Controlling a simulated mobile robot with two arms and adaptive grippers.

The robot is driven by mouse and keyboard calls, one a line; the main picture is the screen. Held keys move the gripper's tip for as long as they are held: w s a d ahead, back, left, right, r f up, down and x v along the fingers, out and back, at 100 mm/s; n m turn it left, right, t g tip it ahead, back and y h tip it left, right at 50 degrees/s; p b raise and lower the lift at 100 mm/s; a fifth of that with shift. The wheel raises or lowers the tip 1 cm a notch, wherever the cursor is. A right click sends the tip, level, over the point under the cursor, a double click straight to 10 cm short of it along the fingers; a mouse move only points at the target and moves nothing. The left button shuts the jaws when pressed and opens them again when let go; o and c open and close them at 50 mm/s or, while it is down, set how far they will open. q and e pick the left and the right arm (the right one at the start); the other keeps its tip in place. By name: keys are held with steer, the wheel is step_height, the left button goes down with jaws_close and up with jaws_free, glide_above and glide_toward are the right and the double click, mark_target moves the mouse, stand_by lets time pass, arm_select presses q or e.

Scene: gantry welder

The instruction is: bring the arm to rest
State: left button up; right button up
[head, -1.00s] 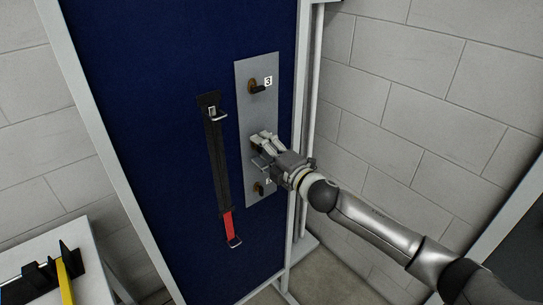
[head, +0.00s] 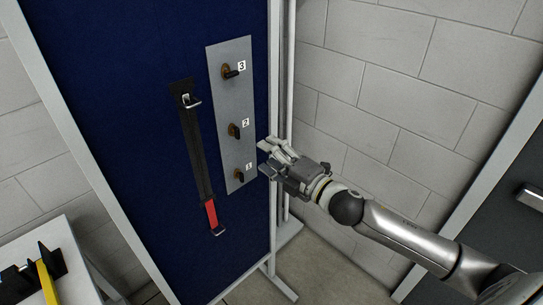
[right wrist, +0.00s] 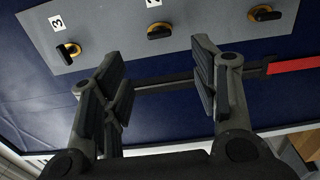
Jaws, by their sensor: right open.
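My right gripper (head: 268,160) is open and empty. The plate carries three dark knobs on brass-coloured bases, numbered 3 (head: 231,71), 2 (head: 235,131) and 1 (head: 239,175). My right arm reaches in from the lower right. My left gripper is not in view.
A black strap with a red end (head: 211,214) hangs on the blue panel (head: 130,110), left of the plate. A white table (head: 75,265) with a yellow-and-black item stands lower left. A block wall (head: 400,90) and a dark door (head: 510,210) are at right.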

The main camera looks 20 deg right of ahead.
stand_by(0.4)
steer(key=d+f+m+g+h+b, duration=0.15)
steer(key=d+f+m, duration=0.25)
steer(key=f, duration=0.8)
steer(key=d+f+m+g+h+b, duration=0.1)
steer(key=d+f+m+g+h, duration=0.2)
steer(key=f, duration=0.9)
steer(key=s+d+f+m+g+h, duration=0.15)
steer(key=s+f, duration=0.25)
steer(key=f, duration=0.5)
steer(key=s+d+f+m, duration=0.2)
steer(key=s+f+m, duration=0.15)
steer(key=f, duration=0.45)
steer(key=s+a+f+m+g+b, duration=0.2)
steer(key=s+a+f+m+g, duration=0.15)
steer(key=s+f, duration=0.95)
steer(key=s+a+f+m+g+b, duration=0.15)
steer(key=s+f+g, duration=0.25)
steer(key=s+f, duration=1)
steer(key=s+a+f+m+g, duration=0.1)
steer(key=s+a, duration=0.2)
steer(key=s, duration=0.4)
steer(key=s+a+f+m+g, duration=0.1)
steer(key=s+a, duration=0.2)
steer(key=s, duration=0.5)
steer(key=shift+m, duration=0.4)
steer(key=shift+g, duration=0.25)
